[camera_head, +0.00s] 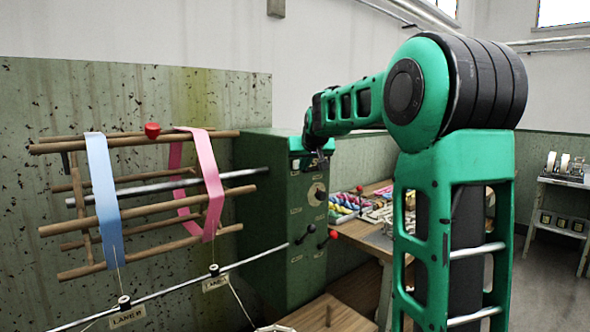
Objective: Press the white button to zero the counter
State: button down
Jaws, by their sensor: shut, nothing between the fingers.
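The green machine cabinet (262,200) stands left of my arm, with a control panel on its right-hand face. The panel carries a round dial (318,191), small labels and knobs. My gripper (317,163) is small and dark at the top of this panel, at the end of my green arm, and looks shut and empty. It overlaps the upper panel, so I cannot tell whether it touches it. A small pale spot (296,164) shows just left of my gripper; I cannot tell whether it is the white button. The counter cannot be made out clearly.
A wooden reel (140,226) with blue and pink skeins is left of the cabinet. A red-knobbed lever (333,235) and a black knob (311,228) stick out below the dial. A wooden table (372,245) with coloured skeins stands behind; a shelf (560,205) is far right.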

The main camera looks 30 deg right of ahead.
jog(key=shift+w, duration=0.5)
dwell(0.8)
jog(key=shift+s, duration=0.95)
jog(key=shift+s, duration=0.1)
jog(key=shift+s+d, duration=0.15)
jog(key=shift+s, duration=1.05)
jog(key=shift+s+d, duration=0.15)
jog(key=shift+s, duration=1.05)
jog(key=s+a+f+g+y, duration=0.1)
jog(key=s+a+f+g, duration=0.2)
jog(key=s, duration=1)
jog(key=s+a+f+m+g+y, duration=0.1)
jog(key=s+a+f+g+y, duration=0.1)
jog(key=s+a+f, duration=0.5)
jog(key=s+a+f+g+y, duration=0.1)
jog(key=s+a+f+g, duration=0.4)
jog(key=s+f, duration=1)
jog(key=s, duration=0.5)
jog(key=shift+s+a+m+y, duration=0.2)
jog(key=shift+s+m+y, duration=0.1)
jog(key=shift+y, duration=0.1)
